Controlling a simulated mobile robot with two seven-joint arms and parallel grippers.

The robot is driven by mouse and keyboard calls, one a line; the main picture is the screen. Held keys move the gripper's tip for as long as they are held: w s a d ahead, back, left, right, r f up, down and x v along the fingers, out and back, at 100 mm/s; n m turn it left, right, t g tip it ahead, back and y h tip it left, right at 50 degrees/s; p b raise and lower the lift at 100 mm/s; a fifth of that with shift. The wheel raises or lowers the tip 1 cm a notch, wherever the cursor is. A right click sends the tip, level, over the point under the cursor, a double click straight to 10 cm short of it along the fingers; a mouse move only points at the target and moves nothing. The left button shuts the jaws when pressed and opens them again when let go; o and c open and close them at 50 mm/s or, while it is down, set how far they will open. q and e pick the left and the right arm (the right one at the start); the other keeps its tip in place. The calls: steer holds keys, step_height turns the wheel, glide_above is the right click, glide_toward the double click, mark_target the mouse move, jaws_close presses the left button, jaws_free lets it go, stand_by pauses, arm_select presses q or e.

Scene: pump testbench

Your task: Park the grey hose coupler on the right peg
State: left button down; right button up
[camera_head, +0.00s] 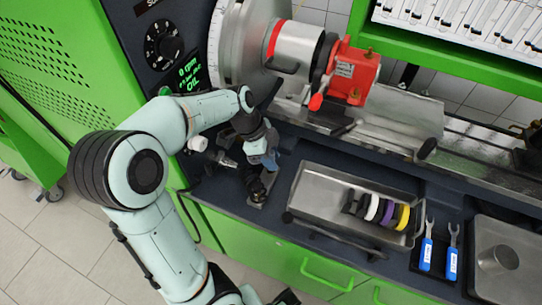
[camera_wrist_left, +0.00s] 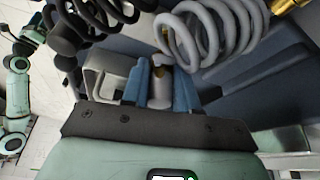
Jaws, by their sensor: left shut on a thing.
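My left gripper (camera_head: 268,163) reaches down over the dark bench top at the left end. In the left wrist view its two blue fingers (camera_wrist_left: 162,88) are shut on the grey hose coupler (camera_wrist_left: 159,72), a light grey piece with a little brass colour between the fingertips. A grey coiled hose (camera_wrist_left: 205,35) runs just beyond the coupler. The fingers hide much of the coupler, and in the head view the wrist hides it. I cannot make out the right peg clearly, nor whether the coupler touches it. My right gripper is not seen.
A black coiled hose (camera_wrist_left: 80,30) hangs beside the grey one. A metal tray (camera_head: 310,190) with several coloured rings stands right of my left gripper. Two blue-handled wrenches (camera_head: 427,247) lie further right. The green pump test machine (camera_head: 55,60) rises behind at the left.

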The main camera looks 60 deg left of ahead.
arm_select(q)
steer(key=shift+f+b, duration=0.15)
steer(key=shift+b, duration=0.5)
stand_by(1.1)
steer(key=shift+f+b, duration=1.15)
steer(key=shift+b, duration=0.25)
stand_by(0.8)
steer(key=shift+c, duration=1.9)
jaws_free()
steer(key=shift+r+p, duration=2.7)
steer(key=shift+r, duration=1.1)
